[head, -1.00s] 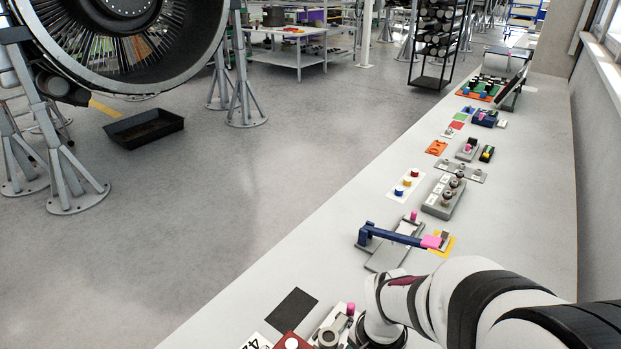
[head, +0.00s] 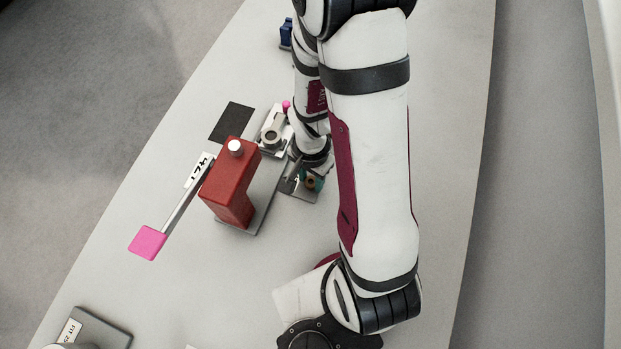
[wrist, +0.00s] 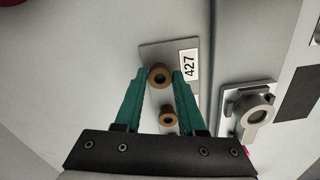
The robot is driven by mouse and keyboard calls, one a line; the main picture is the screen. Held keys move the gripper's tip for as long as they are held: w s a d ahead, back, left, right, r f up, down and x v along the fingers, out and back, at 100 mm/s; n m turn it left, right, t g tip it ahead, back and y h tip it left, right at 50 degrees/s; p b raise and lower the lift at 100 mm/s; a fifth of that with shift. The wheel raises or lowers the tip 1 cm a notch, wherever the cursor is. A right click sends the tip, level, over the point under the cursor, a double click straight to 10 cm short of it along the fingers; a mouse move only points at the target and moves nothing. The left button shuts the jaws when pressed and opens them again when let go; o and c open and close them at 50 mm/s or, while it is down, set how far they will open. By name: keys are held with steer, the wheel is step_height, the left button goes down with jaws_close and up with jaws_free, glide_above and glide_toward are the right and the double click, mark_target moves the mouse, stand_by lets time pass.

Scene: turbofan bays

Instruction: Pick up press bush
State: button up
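Two bronze ring-shaped bushes sit on a grey plate (wrist: 150,48) with a "427" label (wrist: 189,64) in the wrist view. The far bush (wrist: 160,80) lies between my teal fingertips in the picture, with a narrow gap at each side. The near bush (wrist: 168,121) is lower, between the fingers and closer to the gripper body. My gripper (wrist: 159,73) is open and holds nothing. Its height above the plate is hard to tell. In the head view my gripper (head: 316,182) is small and partly hidden, low over a small plate (head: 296,190); the bushes are not clear there.
A red press-like block (head: 230,185) with a pink-ended lever (head: 148,242) stands left of the gripper in the head view. A grey fixture with a ring (head: 273,133) is close by, and shows in the wrist view (wrist: 252,108). A dark mat (head: 232,122) lies beyond.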

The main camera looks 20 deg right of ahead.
mark_target(310, 181)
jaws_close()
steer(key=shift+r, duration=0.15)
steer(key=shift+r, duration=0.3)
step_height(310, 181, up, 3)
steer(key=shift+w+r, duration=0.1)
steer(key=s+d+r, duration=0.7)
steer(key=d, duration=0.2)
steer(key=shift+s, duration=0.25)
